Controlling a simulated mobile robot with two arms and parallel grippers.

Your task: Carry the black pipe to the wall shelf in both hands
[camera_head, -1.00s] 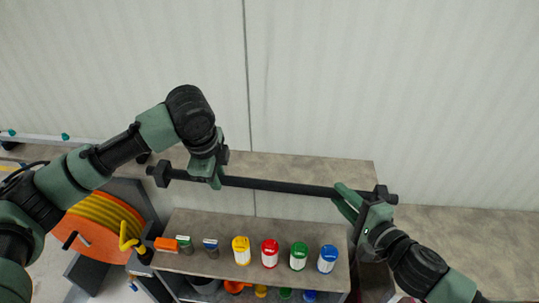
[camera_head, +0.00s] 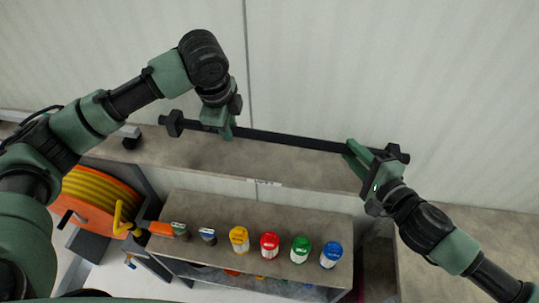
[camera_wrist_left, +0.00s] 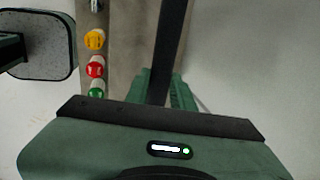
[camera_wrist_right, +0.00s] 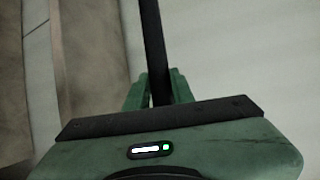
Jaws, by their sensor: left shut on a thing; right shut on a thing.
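The black pipe (camera_head: 290,140) is a long dark bar with a wider block at each end. It is held up in front of the pale wall, its right end slightly lower in the picture. My left gripper (camera_head: 227,132) is shut on it near its left end. My right gripper (camera_head: 353,150) is shut on it near its right end. The pipe runs between the green fingers in the left wrist view (camera_wrist_left: 168,50) and in the right wrist view (camera_wrist_right: 153,50). The wall shelf (camera_head: 290,168) is a grey-brown surface along the wall, behind and below the pipe.
A lower shelf unit (camera_head: 215,218) carries yellow (camera_head: 239,240), red (camera_head: 270,246), green (camera_head: 300,249) and blue (camera_head: 331,256) containers and small items. An orange reel with yellow hose (camera_head: 98,200) stands at the left. Another grey-brown surface (camera_head: 465,225) lies at the right.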

